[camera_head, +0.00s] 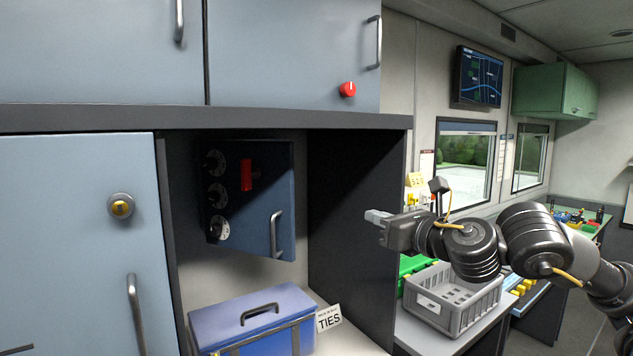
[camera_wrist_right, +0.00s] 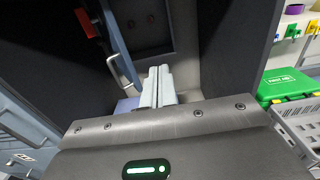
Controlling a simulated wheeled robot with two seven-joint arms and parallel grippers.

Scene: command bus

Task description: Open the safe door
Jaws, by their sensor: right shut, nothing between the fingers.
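The dark blue safe door (camera_head: 262,205) is in the open recess between the cabinets. It carries several dials at its left, a red lever (camera_head: 246,175) and a silver handle (camera_head: 277,234). The door looks ajar, its right edge standing out toward me. In the right wrist view the handle (camera_wrist_right: 121,70) and red lever (camera_wrist_right: 87,23) show at upper left, with a grey space behind the door's edge. My right gripper (camera_head: 377,216) is shut and empty, to the right of the door and apart from it; its fingers (camera_wrist_right: 160,84) point into the recess. My left gripper is out of view.
The dark recess side wall (camera_head: 345,200) is close to my right gripper. A grey crate (camera_head: 432,312) and a green first aid case (camera_wrist_right: 289,85) are at right.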

